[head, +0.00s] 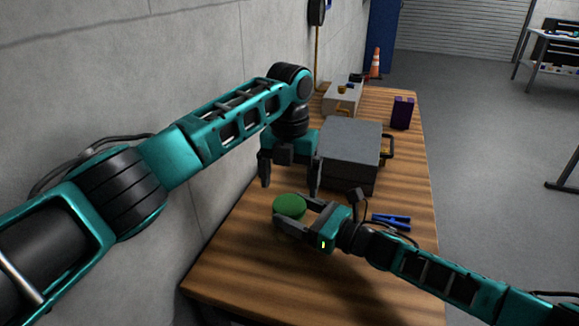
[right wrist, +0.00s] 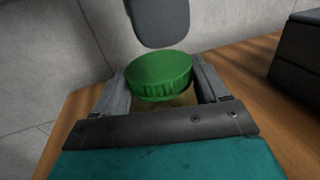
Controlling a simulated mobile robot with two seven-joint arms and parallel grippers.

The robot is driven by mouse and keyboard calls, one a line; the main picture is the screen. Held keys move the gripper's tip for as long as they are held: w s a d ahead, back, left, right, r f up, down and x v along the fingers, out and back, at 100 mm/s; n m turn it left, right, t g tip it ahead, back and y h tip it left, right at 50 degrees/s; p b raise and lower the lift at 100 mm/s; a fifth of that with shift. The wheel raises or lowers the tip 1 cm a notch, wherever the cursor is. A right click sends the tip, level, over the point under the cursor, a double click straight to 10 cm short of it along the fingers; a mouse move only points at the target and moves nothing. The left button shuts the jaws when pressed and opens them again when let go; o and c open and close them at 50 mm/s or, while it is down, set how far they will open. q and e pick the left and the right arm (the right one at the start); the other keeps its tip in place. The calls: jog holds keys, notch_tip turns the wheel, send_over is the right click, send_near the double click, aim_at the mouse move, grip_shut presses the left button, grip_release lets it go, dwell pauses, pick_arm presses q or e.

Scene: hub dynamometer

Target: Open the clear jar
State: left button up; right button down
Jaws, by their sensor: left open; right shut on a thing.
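The clear jar shows mostly as its ribbed green lid (head: 289,206), which is on the jar. In the right wrist view the lid (right wrist: 160,70) sits above a small brownish strip of the jar's body (right wrist: 180,99). My right gripper (head: 290,214) is shut on the jar, with a finger on each side just below or beside the lid. My left gripper (head: 290,180) is open and empty, pointing down above the lid and apart from it. One of its fingers (right wrist: 159,22) hangs behind the lid in the right wrist view. The jar's base is hidden.
A dark grey case (head: 350,145) stands right behind the jar on the wooden table (head: 235,265). Blue-handled pliers (head: 391,221) lie right of my right gripper. A concrete wall (head: 200,60) runs along the left.

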aim_at(289, 204)
pick_arm(q)
jog(key=shift+f, duration=2.55)
jog(key=c, duration=1)
jog(key=o, duration=1.1)
jog(key=shift+c, duration=0.2)
pick_arm(e)
jog(key=shift+f, duration=0.1)
pick_arm(q)
notch_tip(289, 204, up, 8)
jog(key=shift+f, duration=0.1)
jog(key=shift+c, duration=0.3)
notch_tip(289, 204, down, 8)
jog(key=shift+r, duration=0.1)
